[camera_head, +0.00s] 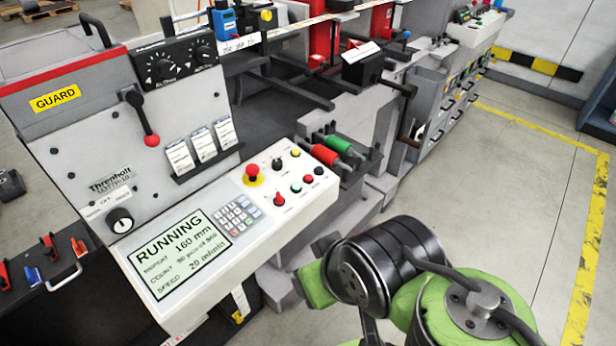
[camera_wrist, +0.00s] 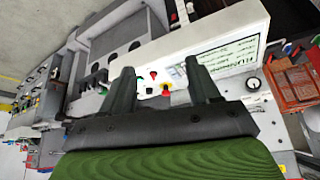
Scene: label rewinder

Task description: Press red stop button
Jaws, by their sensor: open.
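The red stop button (camera_head: 252,171) is a red mushroom head on a yellow base. It sits on the white control panel (camera_head: 270,232), above the keypad. In the wrist view the red-and-yellow button (camera_wrist: 166,87) shows between my two fingers, some distance beyond them. My gripper (camera_wrist: 159,66) is open and empty, with dark fingers apart. No contact with the panel shows. In the head view my arm is at the lower right, and I cannot make out the fingers there. The display (camera_head: 181,255) reads RUNNING, 160 mm and 20 m/min.
Other panel controls sit close by: a red knob (camera_head: 279,198), a small red button (camera_head: 308,179) and black knobs (camera_head: 278,163). A red-tipped lever (camera_head: 152,140) stands on the guard plate. Red and green rollers (camera_head: 338,143) lie right of the panel. Floor is clear at right.

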